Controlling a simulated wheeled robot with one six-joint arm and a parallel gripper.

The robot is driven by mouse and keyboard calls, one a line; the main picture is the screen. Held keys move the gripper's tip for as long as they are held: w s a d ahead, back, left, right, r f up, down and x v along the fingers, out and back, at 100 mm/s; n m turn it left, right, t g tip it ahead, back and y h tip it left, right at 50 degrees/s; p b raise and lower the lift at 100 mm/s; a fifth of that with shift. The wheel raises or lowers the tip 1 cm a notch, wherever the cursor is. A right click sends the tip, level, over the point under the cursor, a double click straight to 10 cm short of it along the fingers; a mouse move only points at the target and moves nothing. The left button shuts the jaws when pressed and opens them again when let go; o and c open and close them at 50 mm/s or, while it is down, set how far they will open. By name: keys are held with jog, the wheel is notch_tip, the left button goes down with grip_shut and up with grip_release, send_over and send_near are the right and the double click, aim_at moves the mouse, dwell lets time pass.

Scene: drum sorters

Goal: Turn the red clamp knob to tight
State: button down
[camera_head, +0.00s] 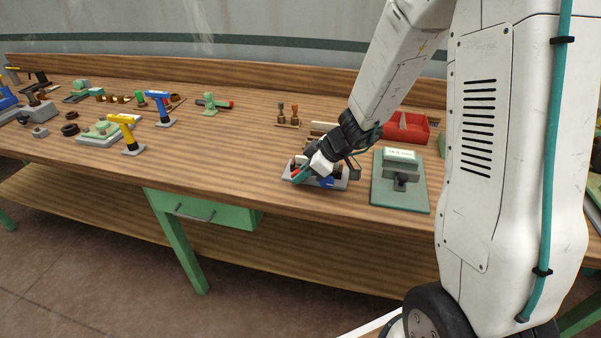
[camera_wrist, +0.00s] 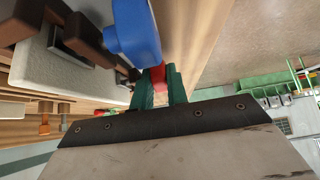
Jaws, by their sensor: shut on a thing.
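The red clamp knob (camera_head: 294,172) is at the left end of a small grey clamp fixture (camera_head: 341,184) on the bench, partly covered by my gripper. In the wrist view a strip of the red knob (camera_wrist: 158,74) shows between the two green fingers. My gripper (camera_head: 299,174) reaches down to it from the upper right, and in the wrist view (camera_wrist: 160,88) its fingers are shut on the red knob. A blue knob (camera_head: 327,183) sits on the same fixture, close beside the fingers; it is large in the wrist view (camera_wrist: 132,30). The knob's tightness cannot be read.
A green plate with a boxy device (camera_head: 401,186) stands just right of the fixture. A red tray (camera_head: 407,128) is behind it. A yellow-handled tool (camera_head: 126,128) and a blue-handled one (camera_head: 159,104) stand at left. Bare bench (camera_head: 225,155) lies left of the fixture.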

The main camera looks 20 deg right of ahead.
jog(key=shift+s+y, duration=0.1)
jog(key=shift+y, duration=0.2)
dwell(0.4)
jog(key=c, duration=1.4)
grip_release()
jog(key=v, duration=0.7)
jog(key=shift+s+d+r, duration=0.2)
jog(key=shift+s+d, duration=0.05)
